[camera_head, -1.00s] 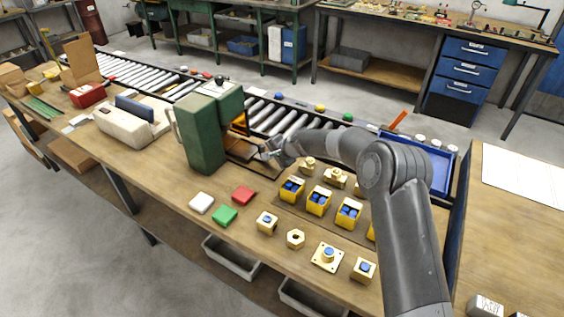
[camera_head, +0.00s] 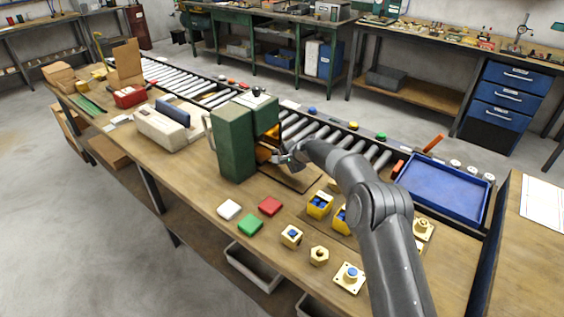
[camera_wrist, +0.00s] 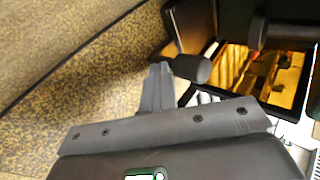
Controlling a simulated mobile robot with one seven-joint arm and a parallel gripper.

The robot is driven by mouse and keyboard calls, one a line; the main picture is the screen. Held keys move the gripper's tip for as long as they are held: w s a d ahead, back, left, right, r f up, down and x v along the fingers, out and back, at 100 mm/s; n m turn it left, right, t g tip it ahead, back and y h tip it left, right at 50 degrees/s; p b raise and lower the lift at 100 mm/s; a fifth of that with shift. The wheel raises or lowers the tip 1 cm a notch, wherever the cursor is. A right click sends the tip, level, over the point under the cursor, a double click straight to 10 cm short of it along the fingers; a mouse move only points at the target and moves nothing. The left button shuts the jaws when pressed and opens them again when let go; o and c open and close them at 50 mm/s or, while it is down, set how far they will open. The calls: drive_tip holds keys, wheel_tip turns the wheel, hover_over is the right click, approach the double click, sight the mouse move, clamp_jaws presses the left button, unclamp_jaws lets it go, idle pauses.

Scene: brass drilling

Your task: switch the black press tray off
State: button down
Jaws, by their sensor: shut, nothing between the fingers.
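The green press (camera_head: 233,145) stands on the workbench in the head view, with an orange glow in its opening. My gripper (camera_head: 286,158) is at the right side of that opening, just above a flat dark board. In the wrist view my gripper (camera_wrist: 159,85) is shut and empty. Its fingertips are close beside a rounded black knob (camera_wrist: 190,69); I cannot tell whether they touch. Right of the knob is a black-framed opening (camera_wrist: 262,85) with a brightly lit orange interior. I cannot clearly make out the black press tray or its switch in the head view.
White, red (camera_head: 270,206) and green blocks lie in front of the press. Yellow parts with blue tops (camera_head: 319,205) stand near my arm. A roller conveyor (camera_head: 325,133) runs behind, with a blue tray (camera_head: 445,187) at the right. A cream machine (camera_head: 160,128) stands left.

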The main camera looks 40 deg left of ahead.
drive_tip(key=shift+s+a+r, duration=0.1)
drive_tip(key=shift+a+r, duration=0.1)
drive_tip(key=shift+d+f, duration=0.1)
drive_tip(key=shift+d, duration=0.35)
drive_tip(key=d, duration=0.3)
drive_tip(key=shift+s+d, duration=0.2)
drive_tip(key=shift+d, duration=0.1)
drive_tip(key=v, duration=0.8)
drive_tip(key=shift+d, duration=0.3)
drive_tip(key=shift+s+d+r, duration=0.15)
drive_tip(key=shift+d+r, duration=0.25)
drive_tip(key=shift+r, duration=0.15)
